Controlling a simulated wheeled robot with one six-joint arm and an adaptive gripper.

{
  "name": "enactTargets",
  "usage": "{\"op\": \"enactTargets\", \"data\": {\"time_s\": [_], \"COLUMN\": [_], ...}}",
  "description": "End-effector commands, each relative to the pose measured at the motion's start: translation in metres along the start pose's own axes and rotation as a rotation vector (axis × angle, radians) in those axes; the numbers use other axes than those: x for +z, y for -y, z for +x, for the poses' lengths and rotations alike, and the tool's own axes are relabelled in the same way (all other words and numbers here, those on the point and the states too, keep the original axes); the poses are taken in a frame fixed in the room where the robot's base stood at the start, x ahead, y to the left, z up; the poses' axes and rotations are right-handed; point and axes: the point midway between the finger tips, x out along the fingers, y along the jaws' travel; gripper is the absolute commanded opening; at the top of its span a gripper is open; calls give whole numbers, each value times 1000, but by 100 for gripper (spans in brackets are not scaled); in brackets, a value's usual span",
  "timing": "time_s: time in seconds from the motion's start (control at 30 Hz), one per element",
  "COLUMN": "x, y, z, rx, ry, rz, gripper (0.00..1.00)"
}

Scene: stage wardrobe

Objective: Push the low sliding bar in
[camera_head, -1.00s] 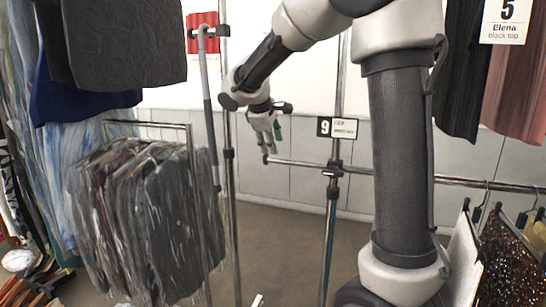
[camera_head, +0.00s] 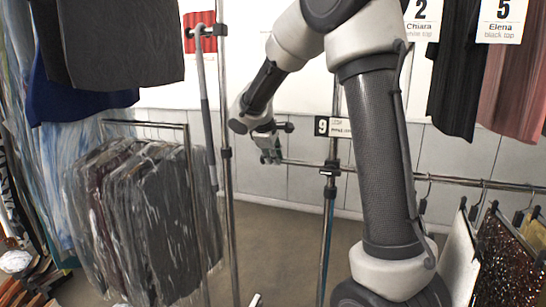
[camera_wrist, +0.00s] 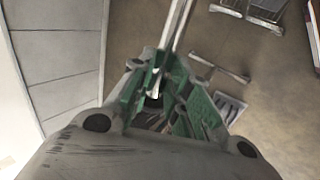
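The low sliding bar (camera_head: 305,163) is a thin metal rail, running level from near my gripper to a clamp (camera_head: 330,170) on an upright post. My gripper (camera_head: 270,158) is at its left end, beside the bar and hiding its tip in the head view. In the wrist view the bar (camera_wrist: 180,22) comes down from the top to the gripper's green-padded fingers (camera_wrist: 162,68). A gap shows between the fingers, with a pale piece in it. I cannot tell whether they grip the bar or stand open around it.
A rack of plastic-covered garments (camera_head: 140,210) stands at left, with a post (camera_head: 226,150) between it and my gripper. A number 9 sign (camera_head: 333,127) hangs above the clamp. Clothes hang at right, a sequined garment (camera_head: 505,250) among them. The floor below the bar is clear.

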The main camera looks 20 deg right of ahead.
Motion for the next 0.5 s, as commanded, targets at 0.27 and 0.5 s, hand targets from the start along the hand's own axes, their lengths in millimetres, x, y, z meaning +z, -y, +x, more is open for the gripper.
{"op": "enactTargets", "data": {"time_s": [0.27, 0.5], "x": [2, 51], "y": [0, -1], "z": [0, -1], "rx": [0, 1], "ry": [0, 1], "rz": [1, 4], "gripper": [0, 0]}}
